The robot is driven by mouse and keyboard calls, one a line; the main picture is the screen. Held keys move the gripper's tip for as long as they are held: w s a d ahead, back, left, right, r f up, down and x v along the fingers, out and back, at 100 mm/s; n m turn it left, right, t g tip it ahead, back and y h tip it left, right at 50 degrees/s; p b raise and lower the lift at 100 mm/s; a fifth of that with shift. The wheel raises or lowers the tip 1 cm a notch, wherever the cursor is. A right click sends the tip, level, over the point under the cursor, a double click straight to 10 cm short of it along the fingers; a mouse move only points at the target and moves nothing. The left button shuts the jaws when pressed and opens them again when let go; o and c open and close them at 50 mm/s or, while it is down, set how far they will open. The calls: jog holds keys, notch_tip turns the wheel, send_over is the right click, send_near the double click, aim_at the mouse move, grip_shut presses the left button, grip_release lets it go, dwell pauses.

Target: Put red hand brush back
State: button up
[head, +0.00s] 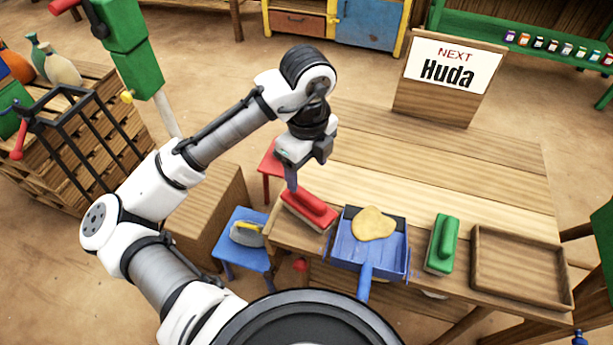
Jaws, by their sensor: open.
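The red hand brush (312,207) lies on the left end of the wooden table (420,165), left of a blue dustpan. Its red handle is on top and pale bristles show below. My gripper (291,184) points down just above the brush's far left end, with its jaws open. The fingers look close to the brush; I cannot tell whether they touch it. Only a narrow side of the fingers shows, so the gap between them is hidden.
The blue dustpan (345,249) holds a tan lump (374,223). A green brush (442,243) and an empty wooden tray (480,267) lie to the right. A blue stool (228,249) bears a grey and yellow object (246,233). A "Huda" sign (447,100) stands behind; the table's middle is clear.

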jog(key=shift+r, duration=0.35)
